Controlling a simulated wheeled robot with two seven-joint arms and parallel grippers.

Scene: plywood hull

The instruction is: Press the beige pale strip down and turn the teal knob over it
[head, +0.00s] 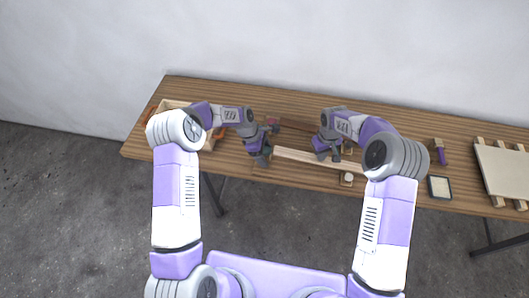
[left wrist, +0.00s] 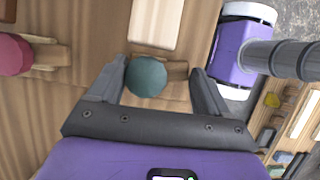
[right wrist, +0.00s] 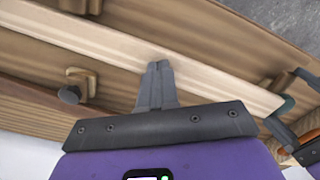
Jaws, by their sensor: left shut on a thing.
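The beige pale strip (head: 300,156) lies lengthwise on the wooden bench, and it also shows in the left wrist view (left wrist: 155,22) and the right wrist view (right wrist: 105,54). The teal knob (left wrist: 146,77) sits on a small wooden bar near the strip's end. My left gripper (left wrist: 160,75) has its fingers on either side of the knob and bar, shut on them. In the head view my left gripper (head: 263,158) hides the knob. My right gripper (right wrist: 158,68) is shut and empty, its fingertips at the strip; whether they touch is hard to tell.
A red knob (left wrist: 12,54) on a wooden bar is left of the teal one. A dark knob (right wrist: 69,95) stands beside the strip. A framed plate (head: 440,187) and a pale panel (head: 503,169) lie at the right.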

